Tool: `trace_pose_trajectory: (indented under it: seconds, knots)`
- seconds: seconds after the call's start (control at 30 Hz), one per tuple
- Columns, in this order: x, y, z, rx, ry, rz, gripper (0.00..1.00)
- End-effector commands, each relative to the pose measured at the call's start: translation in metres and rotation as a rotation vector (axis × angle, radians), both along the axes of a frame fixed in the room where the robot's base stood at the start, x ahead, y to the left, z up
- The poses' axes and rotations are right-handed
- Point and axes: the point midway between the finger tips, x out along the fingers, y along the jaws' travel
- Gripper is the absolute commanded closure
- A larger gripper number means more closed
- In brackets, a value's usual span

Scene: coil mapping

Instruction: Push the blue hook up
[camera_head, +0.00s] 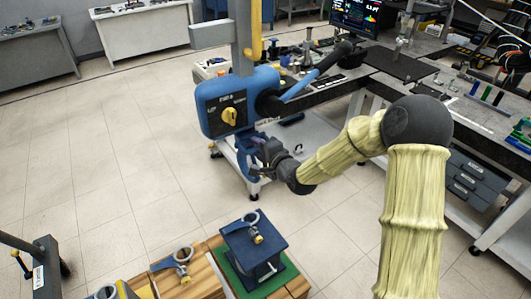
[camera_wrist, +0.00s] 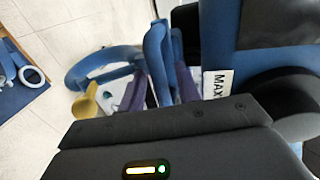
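The blue hook (camera_head: 244,158) hangs under the blue hoist body (camera_head: 240,100), which has a yellow knob on its dark front panel. My gripper (camera_head: 268,154) is at the hook's right side, just below the hoist. In the wrist view the hook's curved arm (camera_wrist: 98,66) reaches left, with a yellow part at its tip. My gripper's two purplish fingers (camera_wrist: 161,86) stand apart there, with an upright blue part of the hook between them. I cannot tell whether they press on it. The fingertips are partly hidden by the hook.
A workbench (camera_head: 330,92) with tools stands behind and right of the hoist. Below, a blue block with a ring hook (camera_head: 255,245) and wooden blocks (camera_head: 198,277) with similar hooks stand in front.

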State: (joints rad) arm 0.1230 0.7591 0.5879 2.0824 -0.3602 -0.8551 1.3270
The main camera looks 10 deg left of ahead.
Motion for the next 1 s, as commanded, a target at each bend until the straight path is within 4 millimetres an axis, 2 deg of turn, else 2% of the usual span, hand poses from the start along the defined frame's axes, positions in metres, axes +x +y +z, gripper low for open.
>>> trace_pose_trajectory:
  seconds: [0.23,0.8,1.0]
  knots:
    - [-0.018,-0.017,0.004,-0.002,-0.001,-0.002,0.67]
    - [-0.100,-0.089,0.029,-0.002,-0.001,-0.005,0.67]
    - [-0.121,-0.107,0.034,-0.001,-0.001,-0.003,0.67]
